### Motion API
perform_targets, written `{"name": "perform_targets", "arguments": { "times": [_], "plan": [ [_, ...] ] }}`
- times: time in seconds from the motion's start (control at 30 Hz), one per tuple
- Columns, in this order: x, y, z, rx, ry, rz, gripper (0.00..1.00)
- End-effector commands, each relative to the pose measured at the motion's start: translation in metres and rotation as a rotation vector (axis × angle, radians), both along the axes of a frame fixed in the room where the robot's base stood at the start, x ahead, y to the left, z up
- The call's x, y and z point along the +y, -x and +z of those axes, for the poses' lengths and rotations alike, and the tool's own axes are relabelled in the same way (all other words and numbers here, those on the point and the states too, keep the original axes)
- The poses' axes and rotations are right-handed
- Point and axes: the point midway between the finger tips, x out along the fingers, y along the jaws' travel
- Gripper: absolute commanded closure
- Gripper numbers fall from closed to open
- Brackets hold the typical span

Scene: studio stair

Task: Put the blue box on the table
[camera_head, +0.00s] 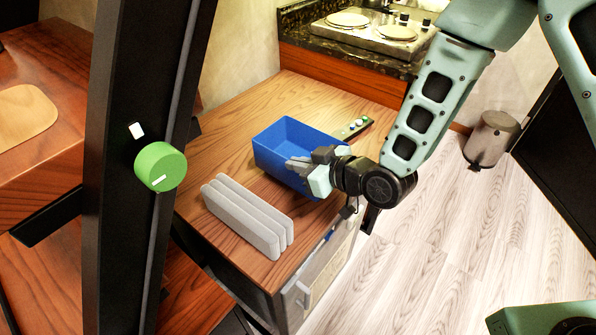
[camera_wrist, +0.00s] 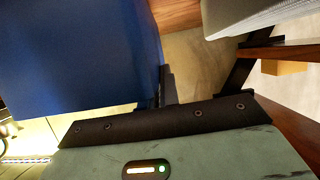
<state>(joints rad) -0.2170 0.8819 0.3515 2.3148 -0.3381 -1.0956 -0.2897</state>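The blue box (camera_head: 276,144) is an open-topped bin. The wrist hides part of the near right wall. In the wrist view the blue box (camera_wrist: 75,50) fills the upper left, close to a dark finger. Whether the fingers are closed on the wall is not clear.
Grey upright slabs (camera_head: 247,214) stand at the front of the table. A small strip with coloured knobs (camera_head: 353,128) lies behind the box. A black post with a green knob (camera_head: 160,167) stands at left. A hob (camera_head: 375,30) is at the back, a bin (camera_head: 491,138) on the floor at right.

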Motion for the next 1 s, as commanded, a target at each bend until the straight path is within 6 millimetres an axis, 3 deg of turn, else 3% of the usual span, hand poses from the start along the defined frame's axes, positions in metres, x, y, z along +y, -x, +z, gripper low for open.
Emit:
{"name": "perform_targets", "arguments": {
  "times": [0.2,0.6,0.7,1.0],
  "plan": [
    [0.000,0.000,-0.027,0.001,-0.001,0.001,1.00],
    [0.000,0.000,-0.033,-0.001,-0.001,0.000,1.00],
    [0.000,0.000,-0.032,0.001,-0.001,0.000,0.75],
    [0.000,0.000,-0.030,0.001,-0.001,0.000,0.75]
  ]
}}
